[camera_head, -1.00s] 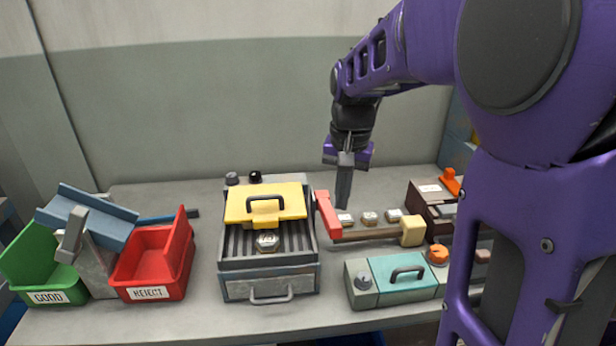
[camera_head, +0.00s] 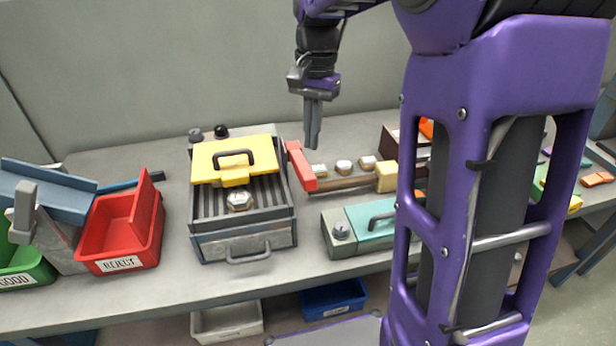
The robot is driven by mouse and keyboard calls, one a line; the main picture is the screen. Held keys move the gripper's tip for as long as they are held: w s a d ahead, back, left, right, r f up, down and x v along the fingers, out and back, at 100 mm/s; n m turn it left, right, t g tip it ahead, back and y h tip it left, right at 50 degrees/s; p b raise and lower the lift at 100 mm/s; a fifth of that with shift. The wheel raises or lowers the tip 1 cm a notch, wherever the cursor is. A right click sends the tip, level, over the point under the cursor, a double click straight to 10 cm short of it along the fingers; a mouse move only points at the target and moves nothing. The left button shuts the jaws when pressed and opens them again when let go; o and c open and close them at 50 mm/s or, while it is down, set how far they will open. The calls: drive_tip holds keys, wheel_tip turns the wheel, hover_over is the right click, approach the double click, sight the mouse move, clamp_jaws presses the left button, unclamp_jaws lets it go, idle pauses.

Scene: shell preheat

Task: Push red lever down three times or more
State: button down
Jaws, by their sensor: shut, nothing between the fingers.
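The red lever (camera_head: 300,166) sticks up at the right side of the grill-like heater box (camera_head: 243,245). The heater has a yellow lid (camera_head: 234,161) with a black handle, and a metal hex piece (camera_head: 240,201) lies on its ribbed bed. My gripper (camera_head: 313,145) points down with its fingers shut and empty. Its fingertips appear just above and behind the red lever, slightly to its right. I cannot tell whether they touch it.
A wooden rack with several hex pieces (camera_head: 343,167) stands right of the lever. A teal-lidded box (camera_head: 372,222) is in front of it. A red REJECT bin (camera_head: 125,235) and green GOOD bin (camera_head: 30,275) stand left. My arm hides part of the bench's right side.

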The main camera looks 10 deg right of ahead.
sight(311, 173)
drive_tip(key=shift+s+a+f+b, duration=0.1)
drive_tip(key=shift+f+b, duration=1.05)
drive_tip(key=shift+f, duration=0.25)
drive_tip(key=shift+s+a+f+b, duration=0.1)
drive_tip(key=shift+f+b, duration=1.05)
drive_tip(key=shift+f, duration=0.2)
drive_tip(key=shift+f+b, duration=1.2)
drive_tip(key=shift+f, duration=1)
